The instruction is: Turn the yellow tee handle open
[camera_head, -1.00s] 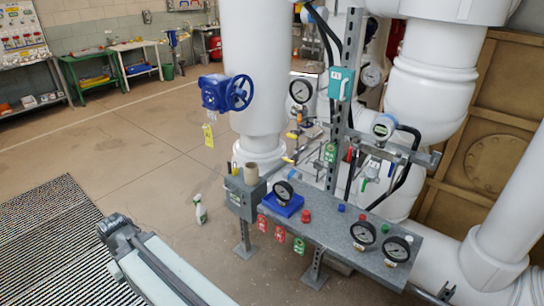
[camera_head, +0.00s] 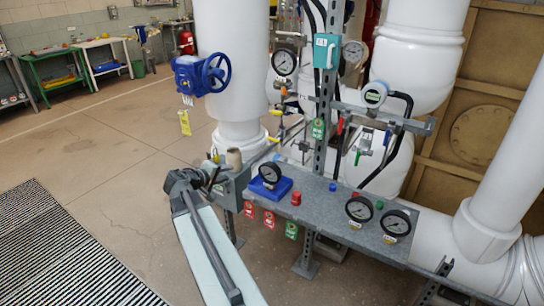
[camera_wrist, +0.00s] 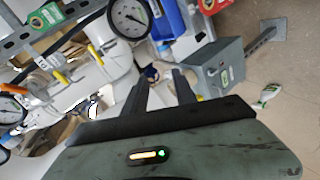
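Several small yellow handles show on the thin pipework left of the upright strut. In the head view a yellow handle (camera_head: 275,141) sits low, level with the green tag, and another yellow handle (camera_head: 276,112) sits above it. In the wrist view a yellow handle (camera_wrist: 95,53) and a second yellow handle (camera_wrist: 62,77) lie left of my fingers. I cannot tell which one is the tee handle. My gripper (camera_wrist: 160,80) is open and empty, its two dark fingers apart. In the head view it is beside the grey box, left of and below the handles, touching none.
A blue handwheel valve (camera_head: 203,74) is at left. Open floor lies left.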

